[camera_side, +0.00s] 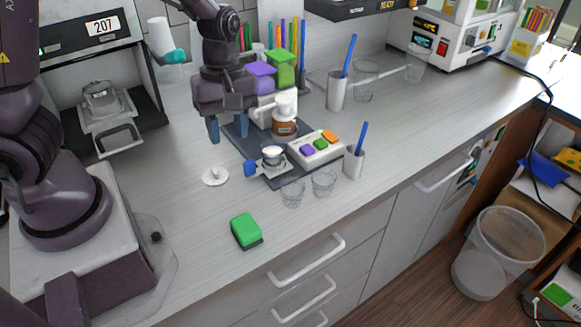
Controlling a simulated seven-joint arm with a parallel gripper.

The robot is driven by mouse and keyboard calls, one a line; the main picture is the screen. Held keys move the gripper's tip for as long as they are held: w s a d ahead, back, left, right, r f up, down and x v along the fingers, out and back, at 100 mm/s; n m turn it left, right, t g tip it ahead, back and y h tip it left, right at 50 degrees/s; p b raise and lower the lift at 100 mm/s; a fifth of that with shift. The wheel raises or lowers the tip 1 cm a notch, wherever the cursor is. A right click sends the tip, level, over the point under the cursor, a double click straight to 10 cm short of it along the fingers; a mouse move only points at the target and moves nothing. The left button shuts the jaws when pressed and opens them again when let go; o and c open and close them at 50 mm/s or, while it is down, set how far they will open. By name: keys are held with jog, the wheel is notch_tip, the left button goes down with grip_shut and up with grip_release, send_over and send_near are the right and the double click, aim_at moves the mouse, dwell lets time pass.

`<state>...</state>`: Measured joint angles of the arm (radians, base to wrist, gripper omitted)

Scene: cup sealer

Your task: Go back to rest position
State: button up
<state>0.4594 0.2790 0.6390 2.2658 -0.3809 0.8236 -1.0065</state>
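My gripper (228,127) hangs above the counter, fingers pointing down, to the left of the cup sealer (285,106). Its blue fingertips stand apart, with nothing seen between them. The sealer has a white head, a brown part below it and a dark base. A small round holder (272,156) with a blue knob (250,168) is at the sealer's front.
A green-topped block (246,231) and a white disc (215,176) lie in front. Purple (262,77) and green (281,68) containers stand close behind the gripper. The front-left counter is mostly clear.

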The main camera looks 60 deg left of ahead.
jog(key=s+r+m+t, duration=0.3)
jog(key=s+r+m, duration=0.1)
jog(key=r+m, duration=0.4)
jog(key=s+d+r+m+t+y, duration=0.1)
jog(key=s+r+m+t, duration=0.2)
jog(key=r+m, duration=0.5)
jog(key=shift+s+d+r+m+t+y, duration=0.3)
jog(key=shift+s+m+t, duration=0.1)
jog(key=shift+s, duration=0.1)
dwell(0.6)
